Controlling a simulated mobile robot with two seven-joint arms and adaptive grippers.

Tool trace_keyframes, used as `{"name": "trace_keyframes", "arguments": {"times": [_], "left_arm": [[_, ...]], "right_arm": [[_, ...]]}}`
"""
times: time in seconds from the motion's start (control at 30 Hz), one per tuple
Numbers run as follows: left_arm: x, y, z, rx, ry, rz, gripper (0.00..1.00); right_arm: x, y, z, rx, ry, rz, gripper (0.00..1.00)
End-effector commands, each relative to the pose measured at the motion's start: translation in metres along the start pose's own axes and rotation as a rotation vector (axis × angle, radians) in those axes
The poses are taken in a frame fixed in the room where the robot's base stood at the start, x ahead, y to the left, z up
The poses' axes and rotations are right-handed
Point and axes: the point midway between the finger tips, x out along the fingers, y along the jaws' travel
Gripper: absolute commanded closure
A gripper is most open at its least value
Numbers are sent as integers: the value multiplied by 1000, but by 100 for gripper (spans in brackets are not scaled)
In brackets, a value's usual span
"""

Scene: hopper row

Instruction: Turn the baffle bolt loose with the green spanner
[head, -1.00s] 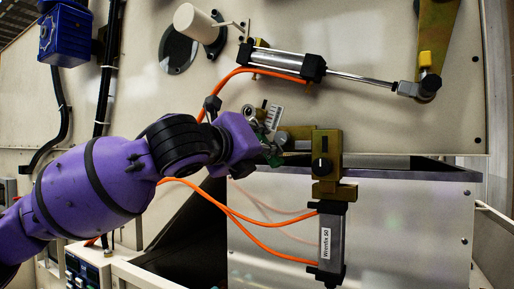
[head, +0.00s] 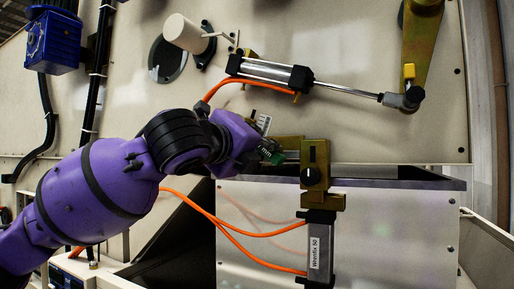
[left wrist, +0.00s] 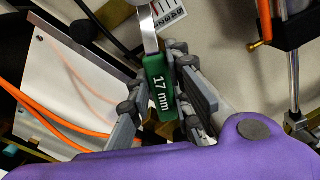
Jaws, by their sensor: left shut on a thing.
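My left gripper (left wrist: 160,92) is shut on the green spanner (left wrist: 161,98), marked 17 mm, holding it by its handle. In the left wrist view the spanner's steel shank runs up to the top edge, where its head is partly cut off beside a white scale plate (left wrist: 170,12). In the head view the gripper (head: 266,154) is at the wall, just left of a brass block, and the green handle (head: 272,157) partly shows. I cannot make out the baffle bolt or tell whether the spanner's head is around it. My right gripper is in neither view.
A brass bracket with a black knob (head: 313,176) stands close right of the gripper, above a grey cylinder marked Wrenfix 50 (head: 318,248). Another cylinder (head: 268,70) with a long rod is above. Orange hoses (head: 235,228) loop below the wrist. A dark hopper edge (head: 400,183) runs right.

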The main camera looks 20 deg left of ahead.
Motion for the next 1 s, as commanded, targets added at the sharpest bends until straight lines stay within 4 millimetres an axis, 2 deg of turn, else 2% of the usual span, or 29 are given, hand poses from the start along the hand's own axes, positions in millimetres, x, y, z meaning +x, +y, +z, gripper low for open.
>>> {"name": "trace_keyframes", "arguments": {"times": [0.17,0.6,1.0], "left_arm": [[0,-3,2,-17,-4,-2,100],[1,-27,6,-289,-7,-1,100],[1,-27,6,-299,-7,1,100]], "right_arm": [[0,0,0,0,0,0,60],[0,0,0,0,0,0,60],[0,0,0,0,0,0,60]]}}
